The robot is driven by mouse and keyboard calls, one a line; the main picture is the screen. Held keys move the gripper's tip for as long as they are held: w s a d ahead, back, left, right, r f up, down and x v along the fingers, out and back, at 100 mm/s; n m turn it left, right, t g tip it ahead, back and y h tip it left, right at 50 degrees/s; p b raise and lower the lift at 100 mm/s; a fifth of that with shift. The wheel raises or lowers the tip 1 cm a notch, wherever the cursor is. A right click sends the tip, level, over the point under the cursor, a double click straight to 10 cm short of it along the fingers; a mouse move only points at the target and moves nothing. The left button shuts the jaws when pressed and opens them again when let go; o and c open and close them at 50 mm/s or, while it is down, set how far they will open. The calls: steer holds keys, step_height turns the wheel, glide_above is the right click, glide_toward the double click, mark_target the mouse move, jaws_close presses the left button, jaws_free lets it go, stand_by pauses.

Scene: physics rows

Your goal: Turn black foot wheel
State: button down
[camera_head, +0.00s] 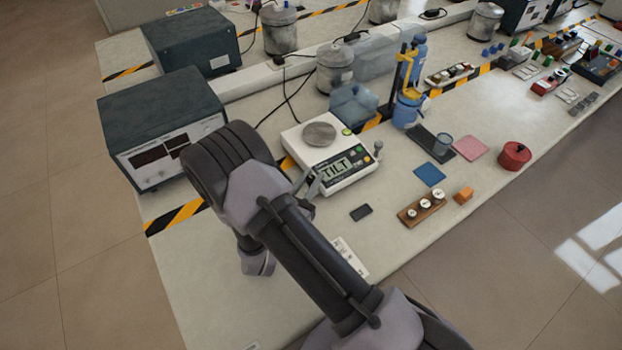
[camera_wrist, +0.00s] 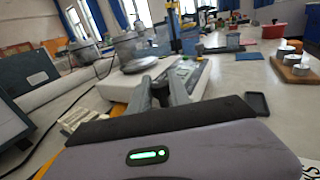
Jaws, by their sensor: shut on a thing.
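The white balance (camera_head: 328,155) stands on the bench with a round grey pan (camera_head: 319,134) on top. Its display reads TILT. In the wrist view the balance (camera_wrist: 125,84) lies just beyond my fingers. My gripper (camera_head: 313,186) is at the front-left corner of the balance, low by the bench. In the wrist view my gripper (camera_wrist: 162,92) has its two fingers close together against the balance's near edge, shut on the black foot wheel.
A dark power supply box (camera_head: 160,125) stands left of the balance. A small black slab (camera_head: 361,212) lies to the right of my gripper.

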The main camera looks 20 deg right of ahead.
steer(key=m+g+h+b, duration=0.1)
steer(key=m+g+h, duration=0.2)
steer(key=g, duration=0.1)
steer(key=shift+f+m+g+h, duration=0.1)
steer(key=shift+m+g+h, duration=0.2)
steer(key=shift+m+g, duration=0.1)
steer(key=shift+m+g+h+b, duration=0.55)
steer(key=shift+m+g+h, duration=0.35)
steer(key=shift+m+g, duration=0.95)
steer(key=shift+n+g, duration=0.25)
steer(key=shift+g, duration=0.2)
steer(key=c, duration=1.2)
jaws_free()
steer(key=p+v, duration=0.2)
steer(key=v, duration=1.5)
steer(key=shift+a+p, duration=0.25)
steer(key=shift+p, duration=0.1)
